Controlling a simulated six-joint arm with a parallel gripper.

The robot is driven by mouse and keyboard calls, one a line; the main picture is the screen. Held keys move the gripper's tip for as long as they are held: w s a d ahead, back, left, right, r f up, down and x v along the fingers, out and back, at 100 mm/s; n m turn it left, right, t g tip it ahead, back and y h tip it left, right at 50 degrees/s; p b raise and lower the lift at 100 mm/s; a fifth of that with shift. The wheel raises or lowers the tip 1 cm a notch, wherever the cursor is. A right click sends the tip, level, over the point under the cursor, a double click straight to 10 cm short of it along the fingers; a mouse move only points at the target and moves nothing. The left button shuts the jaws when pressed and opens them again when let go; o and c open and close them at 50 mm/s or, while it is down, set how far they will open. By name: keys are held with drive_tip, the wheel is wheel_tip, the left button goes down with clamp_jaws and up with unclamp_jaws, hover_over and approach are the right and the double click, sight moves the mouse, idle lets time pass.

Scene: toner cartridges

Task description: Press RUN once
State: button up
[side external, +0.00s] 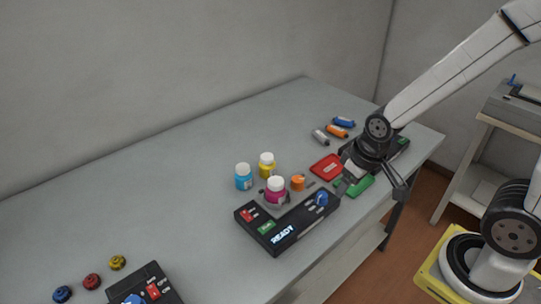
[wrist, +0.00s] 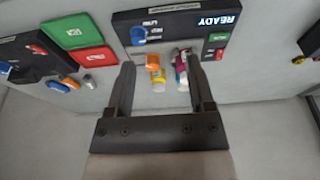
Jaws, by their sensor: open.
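A black control panel (side external: 292,222) lies near the table's front edge. It has a lit display reading READY (side external: 283,233), a green button (side external: 266,227), a red button (side external: 246,214) and a blue knob (side external: 321,198). The button labels are too small to read in the side view. My gripper (side external: 371,190) is open and empty, above the table to the right of the panel. In the wrist view my gripper (wrist: 160,65) has its fingers wide apart, touching no button.
Cyan (side external: 244,180), yellow (side external: 267,168) and magenta (side external: 275,194) bottles and an orange piece (side external: 298,183) stand behind the panel. Red (side external: 325,166) and green (side external: 362,186) pads lie near my gripper. Another black box (side external: 150,287) is at the front left. The table's left middle is clear.

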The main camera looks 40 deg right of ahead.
clamp_jaws()
idle(1.5)
